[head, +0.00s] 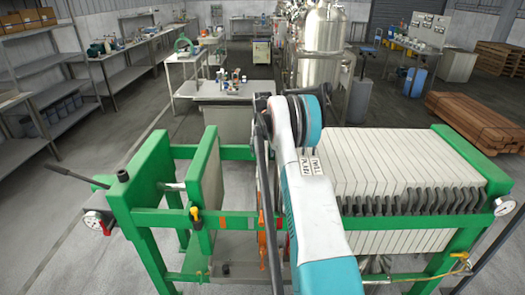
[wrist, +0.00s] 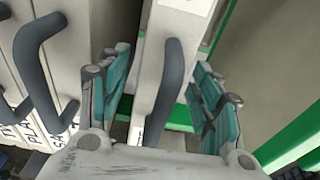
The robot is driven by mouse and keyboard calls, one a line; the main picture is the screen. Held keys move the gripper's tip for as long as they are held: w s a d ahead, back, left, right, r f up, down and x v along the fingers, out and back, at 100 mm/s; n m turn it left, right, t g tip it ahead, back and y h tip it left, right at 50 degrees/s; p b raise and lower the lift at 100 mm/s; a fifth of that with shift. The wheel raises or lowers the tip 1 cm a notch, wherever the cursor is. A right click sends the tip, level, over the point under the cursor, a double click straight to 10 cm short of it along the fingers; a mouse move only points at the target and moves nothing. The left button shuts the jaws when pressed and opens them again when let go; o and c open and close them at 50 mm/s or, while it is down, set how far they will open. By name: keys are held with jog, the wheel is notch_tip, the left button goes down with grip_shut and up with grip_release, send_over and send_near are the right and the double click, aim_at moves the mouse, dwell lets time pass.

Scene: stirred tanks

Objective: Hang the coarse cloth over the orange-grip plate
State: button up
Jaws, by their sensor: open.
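The filter press (head: 155,220) has a green frame and a row of pale plates (head: 385,175) with dark handles on its right side. An orange grip (head: 262,240) shows in the head view beside my arm; its plate is mostly hidden by the arm. I cannot make out the coarse cloth in either view. Lettered tags (head: 311,166) show by my arm, and tags (wrist: 55,135) also show at lower left in the wrist view. My gripper (wrist: 161,68) is open, with its teal fingers on either side of a dark grey handle (wrist: 168,90).
A gap lies between the left plates and my arm. A small bench (head: 225,92) and steel tank (head: 323,35) stand behind. Shelves (head: 45,75) are at left, timber (head: 475,120) at right.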

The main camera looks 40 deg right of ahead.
jog(key=r, duration=0.8)
jog(key=s+a+r, duration=0.1)
jog(key=r, duration=0.3)
